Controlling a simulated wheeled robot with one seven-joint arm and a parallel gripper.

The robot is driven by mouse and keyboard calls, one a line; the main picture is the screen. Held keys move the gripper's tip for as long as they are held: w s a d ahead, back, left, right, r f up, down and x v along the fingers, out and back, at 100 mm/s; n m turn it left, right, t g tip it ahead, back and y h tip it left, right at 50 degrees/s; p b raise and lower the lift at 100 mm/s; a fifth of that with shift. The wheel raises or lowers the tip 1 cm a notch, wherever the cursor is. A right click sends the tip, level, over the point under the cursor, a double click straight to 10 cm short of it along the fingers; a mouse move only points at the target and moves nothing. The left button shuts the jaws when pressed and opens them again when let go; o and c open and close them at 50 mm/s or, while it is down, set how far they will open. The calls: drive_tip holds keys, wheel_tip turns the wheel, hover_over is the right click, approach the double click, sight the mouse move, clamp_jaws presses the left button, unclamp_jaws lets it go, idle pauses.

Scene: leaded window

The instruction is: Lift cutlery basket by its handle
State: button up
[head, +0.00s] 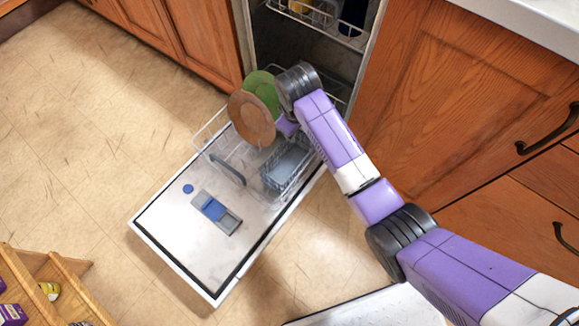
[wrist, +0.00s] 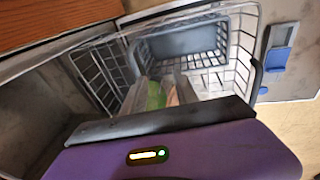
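The cutlery basket (head: 284,170) is a grey-blue mesh box in the pulled-out lower rack, on the right side of the open dishwasher door in the head view. In the wrist view the basket (wrist: 182,43) is at top centre, beyond the fingers. I cannot make out its handle clearly. My gripper (wrist: 162,88) looks open, with two pale fingers apart and a green and pinkish patch showing between them. In the head view my gripper (head: 287,125) is mostly hidden by my wrist, close above the rack, beside the plates and behind the basket. It appears apart from the basket.
A brown plate (head: 251,118) and a green plate (head: 262,88) stand in the rack just left of my gripper. The rack has a dark front handle (head: 228,170). The open door (head: 170,222) carries a blue-and-grey dispenser (head: 216,212). Wooden cabinets (head: 480,75) stand on the right.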

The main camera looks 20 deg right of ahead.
drive_tip(key=shift+g+h, duration=0.5)
drive_tip(key=shift+w+d+f+b, duration=0.6)
drive_tip(key=shift+d+f+b, duration=0.15)
drive_tip(key=shift+f+b, duration=0.2)
drive_tip(key=shift+w+d+f+b, duration=0.6)
drive_tip(key=shift+d+f+b, duration=0.1)
drive_tip(key=shift+f+b, duration=0.25)
drive_tip(key=shift+w+d+f+b, duration=0.6)
drive_tip(key=shift+d+f+b, duration=0.15)
drive_tip(key=shift+f+b, duration=0.2)
drive_tip(key=shift+r, duration=0.1)
clamp_jaws()
